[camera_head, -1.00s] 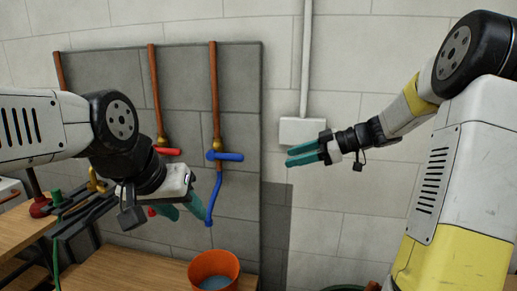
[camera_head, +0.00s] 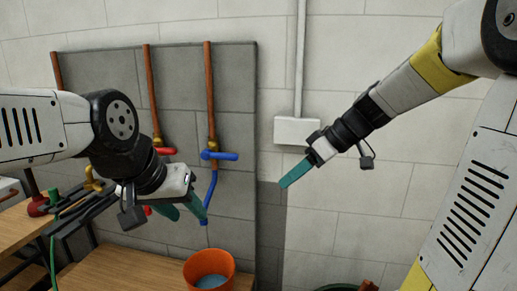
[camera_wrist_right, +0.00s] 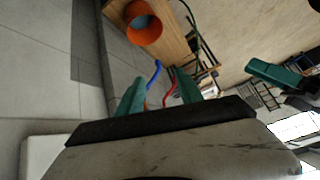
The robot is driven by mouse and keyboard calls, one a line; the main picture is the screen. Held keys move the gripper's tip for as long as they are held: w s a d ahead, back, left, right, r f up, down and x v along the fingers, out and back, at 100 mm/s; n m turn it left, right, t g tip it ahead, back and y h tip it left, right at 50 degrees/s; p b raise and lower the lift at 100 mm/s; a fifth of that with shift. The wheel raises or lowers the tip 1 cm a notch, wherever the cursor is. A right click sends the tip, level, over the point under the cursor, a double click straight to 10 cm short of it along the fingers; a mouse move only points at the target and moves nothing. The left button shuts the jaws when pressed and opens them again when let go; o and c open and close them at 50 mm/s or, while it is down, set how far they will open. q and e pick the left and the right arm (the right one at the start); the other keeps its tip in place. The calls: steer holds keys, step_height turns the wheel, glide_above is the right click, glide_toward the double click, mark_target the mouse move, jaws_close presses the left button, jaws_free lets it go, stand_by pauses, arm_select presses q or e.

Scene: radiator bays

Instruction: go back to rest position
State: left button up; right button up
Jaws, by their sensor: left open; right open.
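My left gripper (camera_head: 182,206) has teal fingers and hangs in front of the grey panel, beside the blue pipe end; nothing shows between its fingers. My right gripper (camera_head: 296,172) is in the air in front of the white wall, its teal fingers pointing down and left. In the head view its fingers overlap, but the right wrist view shows them apart and empty (camera_wrist_right: 157,95). Neither gripper holds anything.
The grey panel (camera_head: 110,80) carries copper pipes, a red valve handle (camera_head: 165,151) and a blue valve handle (camera_head: 220,155). An orange bucket (camera_head: 209,256) stands on the wooden bench (camera_head: 120,272). A white box (camera_head: 297,130) is on the wall behind my right gripper.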

steer(key=s+d+m+t+h, duration=0.1)
steer(key=s+d+m+h, duration=0.1)
steer(key=s+m, duration=0.3)
steer(key=s+d+m+t+h, duration=0.2)
steer(key=s+m, duration=0.3)
steer(key=s, duration=0.3)
steer(key=shift+s+d+f+m+t+h, duration=0.3)
steer(key=shift+s+d+h, duration=0.1)
steer(key=shift+d+h, duration=0.4)
